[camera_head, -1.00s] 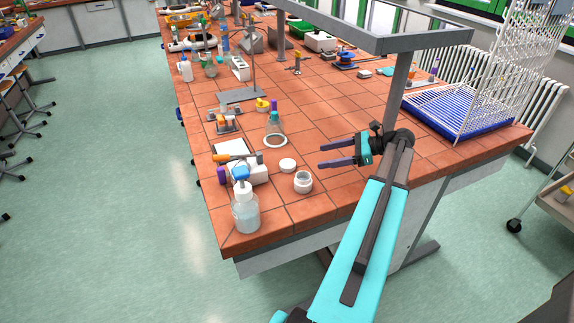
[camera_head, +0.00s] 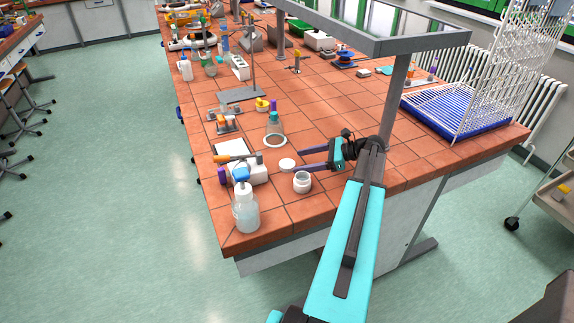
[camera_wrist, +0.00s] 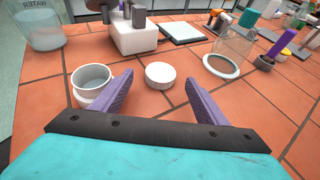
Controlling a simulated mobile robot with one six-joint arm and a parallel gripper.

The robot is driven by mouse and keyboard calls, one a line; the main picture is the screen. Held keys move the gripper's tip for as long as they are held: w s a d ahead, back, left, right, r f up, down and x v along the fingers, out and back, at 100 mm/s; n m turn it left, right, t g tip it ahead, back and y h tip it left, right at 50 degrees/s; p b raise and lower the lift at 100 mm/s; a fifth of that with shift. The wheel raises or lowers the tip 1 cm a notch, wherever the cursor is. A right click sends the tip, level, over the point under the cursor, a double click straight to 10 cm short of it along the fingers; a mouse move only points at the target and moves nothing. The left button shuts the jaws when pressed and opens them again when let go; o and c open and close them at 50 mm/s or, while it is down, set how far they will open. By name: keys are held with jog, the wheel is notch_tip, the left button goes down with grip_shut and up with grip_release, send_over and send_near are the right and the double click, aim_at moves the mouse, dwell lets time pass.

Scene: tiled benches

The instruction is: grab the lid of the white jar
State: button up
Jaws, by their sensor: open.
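The white round lid (camera_head: 287,165) lies flat on the red tiles. It also shows in the wrist view (camera_wrist: 160,75), ahead of and between my fingers. The open white jar (camera_head: 302,183) stands upright beside it, nearer the bench's front edge; in the wrist view the jar (camera_wrist: 91,82) is just left of my left finger, which partly covers it. I cannot tell whether they touch. My gripper (camera_head: 302,160) is open and empty, its purple fingers low over the tiles with their tips close to the lid. It also shows in the wrist view (camera_wrist: 159,88).
A wash bottle (camera_head: 245,208) stands left of the jar at the bench corner. A white box-shaped device (camera_wrist: 135,35) stands behind the lid. A glass flask (camera_head: 275,127) and a ring (camera_head: 275,141) are further back. Tiles right of my gripper are clear.

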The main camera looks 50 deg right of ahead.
aim_at(287, 163)
jog(key=shift+p+x, duration=0.65)
jog(key=shift+x, duration=0.25)
jog(key=shift+p+x, duration=0.65)
jog(key=shift+x, duration=1.05)
jog(key=shift+d, duration=0.1)
jog(key=c, duration=1.1)
